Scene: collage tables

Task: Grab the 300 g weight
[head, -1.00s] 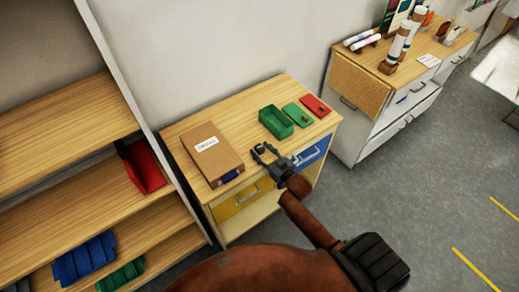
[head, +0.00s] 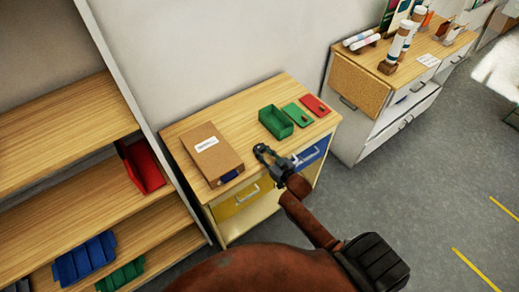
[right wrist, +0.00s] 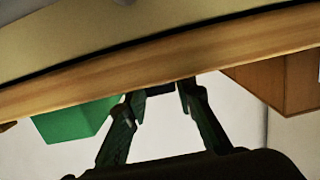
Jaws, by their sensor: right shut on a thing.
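The 300 g weight (head: 261,149) looks like a small dark piece near the front edge of the wooden cabinet top (head: 238,131). Its marking is too small to read. My right gripper (head: 262,151) is shut on it. In the right wrist view, the two fingers of my right gripper (right wrist: 163,90) come together on a small dark piece (right wrist: 158,90), mostly hidden, against the table edge. My left gripper is not in view.
A brown cardboard box (head: 212,155) lies left on the top. Shelves (head: 60,130) stand left; another cabinet (head: 385,100) stands right.

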